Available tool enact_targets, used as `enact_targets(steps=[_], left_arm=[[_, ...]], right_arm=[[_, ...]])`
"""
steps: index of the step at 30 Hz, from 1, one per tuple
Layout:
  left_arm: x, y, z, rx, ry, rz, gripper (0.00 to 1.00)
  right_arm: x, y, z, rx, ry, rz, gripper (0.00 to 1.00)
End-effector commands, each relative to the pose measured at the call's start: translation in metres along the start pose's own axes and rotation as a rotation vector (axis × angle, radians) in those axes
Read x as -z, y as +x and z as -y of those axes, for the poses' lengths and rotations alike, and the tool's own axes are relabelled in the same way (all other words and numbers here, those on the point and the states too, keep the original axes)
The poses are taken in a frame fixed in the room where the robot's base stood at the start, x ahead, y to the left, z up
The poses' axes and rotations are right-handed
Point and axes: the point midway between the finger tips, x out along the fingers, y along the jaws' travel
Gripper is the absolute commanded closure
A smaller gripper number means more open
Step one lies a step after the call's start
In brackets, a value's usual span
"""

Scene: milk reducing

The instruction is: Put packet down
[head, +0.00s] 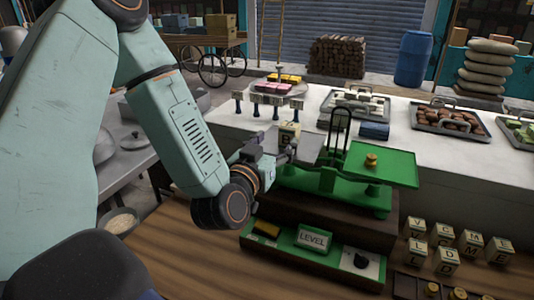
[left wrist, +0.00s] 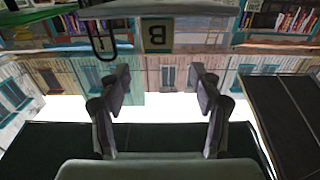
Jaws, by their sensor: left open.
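The packet (head: 289,133), a small tan block with a dark letter B, is at the left end of the green balance scale (head: 330,180), by its grey left pan (head: 312,148). In the left wrist view, which is upside down, the packet (left wrist: 157,36) appears to stand on a grey plate (left wrist: 180,8). My left gripper (head: 287,154) is in front of the packet. In the left wrist view its two fingers (left wrist: 161,85) are spread with empty space between them, and the packet shows beyond their tips. My right gripper is in neither view.
The green right pan (head: 385,163) holds a brass weight (head: 371,160). Below the scale is a green tray with a LEVEL sign (head: 314,238). Several lettered blocks (head: 445,258) stand at the lower right. Metal trays (head: 450,118) line the white counter behind.

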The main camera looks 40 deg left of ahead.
Motion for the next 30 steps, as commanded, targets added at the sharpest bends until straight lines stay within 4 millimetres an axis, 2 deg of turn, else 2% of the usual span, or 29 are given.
enact_targets(steps=[3,9,30], left_arm=[[-0.001,-0.022,0.0,0.002,-0.006,0.002,0.36],[0.002,-0.038,0.0,0.0,0.002,0.003,0.36],[0.0,-0.042,0.0,0.0,0.001,0.0,0.36]], right_arm=[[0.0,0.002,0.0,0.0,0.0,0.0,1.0],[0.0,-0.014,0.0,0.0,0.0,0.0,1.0],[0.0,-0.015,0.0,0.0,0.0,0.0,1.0]])
